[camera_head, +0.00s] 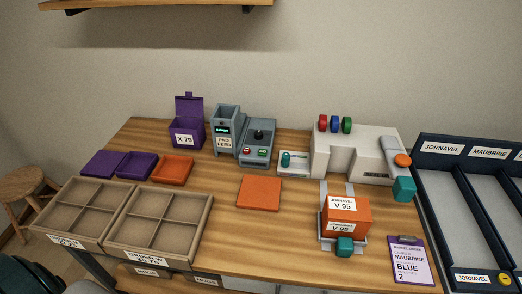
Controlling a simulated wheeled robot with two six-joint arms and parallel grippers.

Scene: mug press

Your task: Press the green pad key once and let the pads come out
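The grey pad feed (226,143) stands at the back of the wooden table, with an open-topped hopper, a small lit display and a "PAD FEED" label. Beside it on the right is a grey console (258,140) with a dark knob. Small coloured keys, green and red, sit on its lower front; they are too small to read closely. I cannot see any pads inside the feed. A flat orange square (259,193) lies on the table in front of the console. Neither of my grippers is identifiable in this view.
A purple lidded box (186,131) stands left of the feed. Purple (103,164) and orange (172,169) flat trays lie at left, behind divided cardboard boxes (160,222). A white press (352,150) stands right, with an orange box (347,216) before it. Table around the orange square is clear.

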